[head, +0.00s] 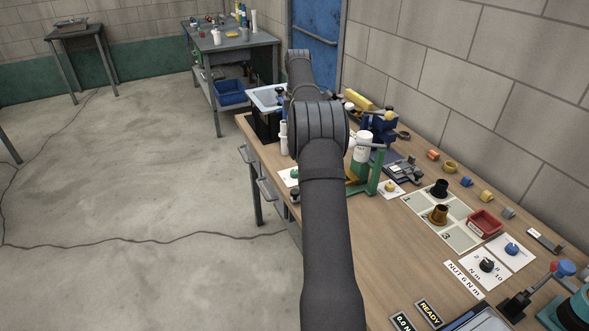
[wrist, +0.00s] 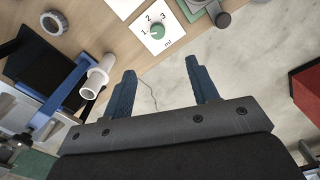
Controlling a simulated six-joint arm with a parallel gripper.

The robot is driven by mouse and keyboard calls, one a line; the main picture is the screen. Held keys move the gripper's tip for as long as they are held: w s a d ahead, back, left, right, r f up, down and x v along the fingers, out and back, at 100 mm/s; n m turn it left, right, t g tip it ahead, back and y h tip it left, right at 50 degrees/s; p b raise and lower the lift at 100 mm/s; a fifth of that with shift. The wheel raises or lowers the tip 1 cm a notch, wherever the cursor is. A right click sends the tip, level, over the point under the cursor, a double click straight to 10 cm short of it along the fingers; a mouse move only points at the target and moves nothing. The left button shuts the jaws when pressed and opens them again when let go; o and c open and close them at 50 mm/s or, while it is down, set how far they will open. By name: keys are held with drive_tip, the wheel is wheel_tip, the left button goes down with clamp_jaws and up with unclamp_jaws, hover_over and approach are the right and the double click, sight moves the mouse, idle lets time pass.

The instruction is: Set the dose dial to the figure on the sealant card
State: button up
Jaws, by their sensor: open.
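The dose dial (wrist: 155,31) is a green knob on a white card marked 1, 2, 3 and ml, near the top middle of the wrist view. Its pointer is too small to read surely. In the head view, a small green knob (head: 294,173) on a white card sits at the bench's left edge, partly behind my arm. My gripper (wrist: 160,70) is open and empty, its two blue fingers apart from the dial, which lies beyond their tips. In the head view my arm hides the gripper. I cannot make out a sealant card; the readable label (head: 464,280) says NUT 6 N m.
A white flanged tube (wrist: 95,80) stands left of my fingers, near a blue-framed black bin (wrist: 50,75). A green stand with a white bottle (head: 363,147) is right of my arm. Numbered mats (head: 415,203) and a red tray (head: 485,222) lie further right.

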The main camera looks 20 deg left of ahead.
drive_tip(key=shift+n, duration=0.4)
drive_tip(key=f, duration=1.2)
drive_tip(key=a+f, duration=0.1)
drive_tip(key=f, duration=0.5)
drive_tip(key=shift+w+a+f, duration=0.1)
drive_tip(key=shift+w+f, duration=0.05)
drive_tip(key=shift+f, duration=0.15)
drive_tip(key=c, duration=1)
